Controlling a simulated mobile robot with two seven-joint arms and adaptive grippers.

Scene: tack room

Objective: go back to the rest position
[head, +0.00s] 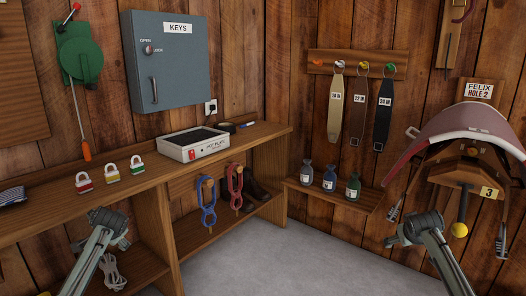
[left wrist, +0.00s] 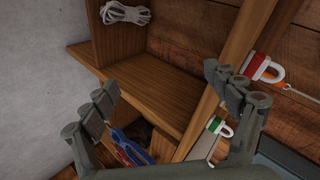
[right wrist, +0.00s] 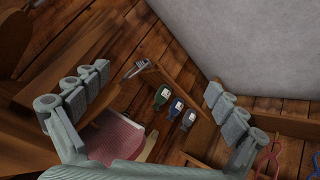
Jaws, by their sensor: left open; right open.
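My left gripper (head: 106,222) is in the lower left of the head view, in front of the bench. In the left wrist view its fingers (left wrist: 165,92) are spread with nothing between them. My right gripper (head: 418,226) is at the lower right of the head view, in front of the saddle rack side of the room. In the right wrist view its fingers (right wrist: 158,85) are spread wide, with nothing held between them. Both grippers hang in the air, apart from each other.
The wooden bench (head: 60,195) carries padlocks (head: 111,169) and a white hot plate box (head: 193,145). Bottles (head: 330,178) stand on a low wall shelf (head: 335,197). A saddle (head: 470,135) hangs at right. The grey floor (head: 280,262) between is clear.

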